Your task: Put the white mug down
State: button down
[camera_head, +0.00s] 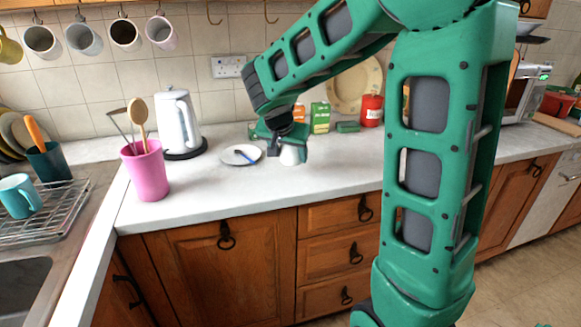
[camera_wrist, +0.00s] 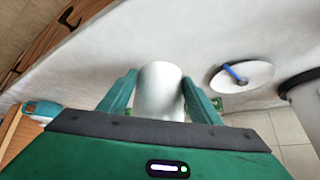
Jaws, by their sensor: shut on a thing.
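The white mug (camera_wrist: 160,92) is between the two green fingers of my gripper (camera_wrist: 160,95) in the wrist view, with a finger on each side of it. In the head view the white mug (camera_head: 291,155) shows below my gripper (camera_head: 284,148), over the middle of the white worktop (camera_head: 230,190). My gripper is shut on the mug. I cannot tell whether the mug's base touches the worktop or hangs a little above it. Part of the mug is hidden behind my gripper.
A small plate (camera_head: 235,160) with a blue-handled utensil lies left of the mug. A white kettle (camera_head: 178,122) and pink utensil pot (camera_head: 146,170) stand further left. A green carton (camera_head: 320,117) and red tin (camera_head: 371,111) stand behind. The worktop's front is clear.

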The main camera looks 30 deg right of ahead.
jog(key=shift+w+d+f, duration=0.6)
jog(key=shift+d+f, duration=0.05)
jog(key=shift+d, duration=0.25)
jog(key=shift+f, duration=2)
jog(key=c, duration=0.6)
grip_release()
jog(key=v, duration=1.2)
jog(key=s+d+f+n+g+y, duration=0.1)
jog(key=s+d+f+g, duration=0.15)
jog(key=s, duration=0.65)
jog(key=s+d+f+n+g+y, duration=0.1)
jog(key=s+d, duration=0.2)
jog(key=s, duration=0.6)
jog(key=s+a+f+y, duration=0.1)
jog(key=s, duration=0.3)
jog(key=s+a+f+n+g+y, duration=0.1)
jog(key=s, duration=0.3)
jog(key=s+a+f+n+y, duration=0.1)
jog(key=s+f, duration=0.1)
jog(key=s, duration=0.3)
jog(key=shift+a+g, duration=0.2)
jog(key=shift+g, duration=0.05)
